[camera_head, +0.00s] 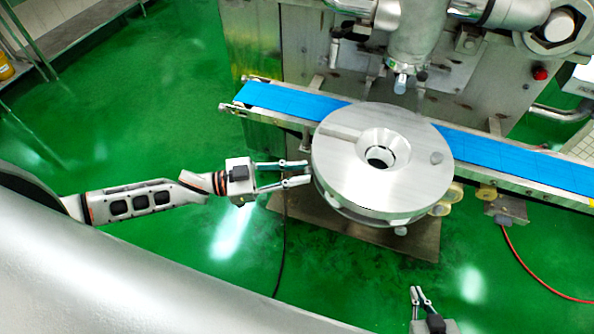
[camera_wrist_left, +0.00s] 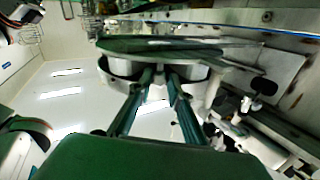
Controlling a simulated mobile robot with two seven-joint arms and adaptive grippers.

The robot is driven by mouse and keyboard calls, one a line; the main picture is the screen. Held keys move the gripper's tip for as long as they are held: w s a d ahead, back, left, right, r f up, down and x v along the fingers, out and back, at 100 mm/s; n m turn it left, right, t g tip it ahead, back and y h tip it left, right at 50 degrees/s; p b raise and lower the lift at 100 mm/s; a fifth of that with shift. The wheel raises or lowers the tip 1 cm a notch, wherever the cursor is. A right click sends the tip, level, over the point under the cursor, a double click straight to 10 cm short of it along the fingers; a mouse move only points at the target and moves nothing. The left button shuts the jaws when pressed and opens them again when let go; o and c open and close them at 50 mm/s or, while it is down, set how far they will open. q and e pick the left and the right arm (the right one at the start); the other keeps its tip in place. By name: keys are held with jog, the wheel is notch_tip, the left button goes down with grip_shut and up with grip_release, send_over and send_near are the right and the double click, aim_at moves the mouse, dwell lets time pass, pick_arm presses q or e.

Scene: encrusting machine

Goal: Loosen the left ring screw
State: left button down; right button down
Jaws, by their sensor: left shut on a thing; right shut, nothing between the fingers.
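A large round metal disc assembly (camera_head: 340,150) with a central funnel hole stands in front of the blue conveyor. My left gripper (camera_head: 309,172) reaches in from the left, its fingertips at the disc's left rim, just under the top plate. It is shut on a small part there, which I take to be the left ring screw; the fingers and rim hide most of it. In the left wrist view, both fingers (camera_wrist_left: 158,75) run up to the underside of the disc assembly (camera_wrist_left: 125,70). My right gripper (camera_head: 420,293) is shut and empty at the bottom, apart from the machine.
A blue conveyor belt (camera_head: 300,101) runs behind the disc. A cream-coloured knob (camera_head: 455,193) sits at the disc's right side. A nozzle (camera_head: 401,80) hangs behind the disc. The green floor (camera_head: 130,120) is clear on the left.

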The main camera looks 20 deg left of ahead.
pick_arm(q)
jog(key=n, duration=0.5)
jog(key=shift+s, duration=0.1)
jog(key=shift+f, duration=0.1)
dwell(0.4)
jog(key=c, duration=1.9)
grip_release()
jog(key=v, duration=1.2)
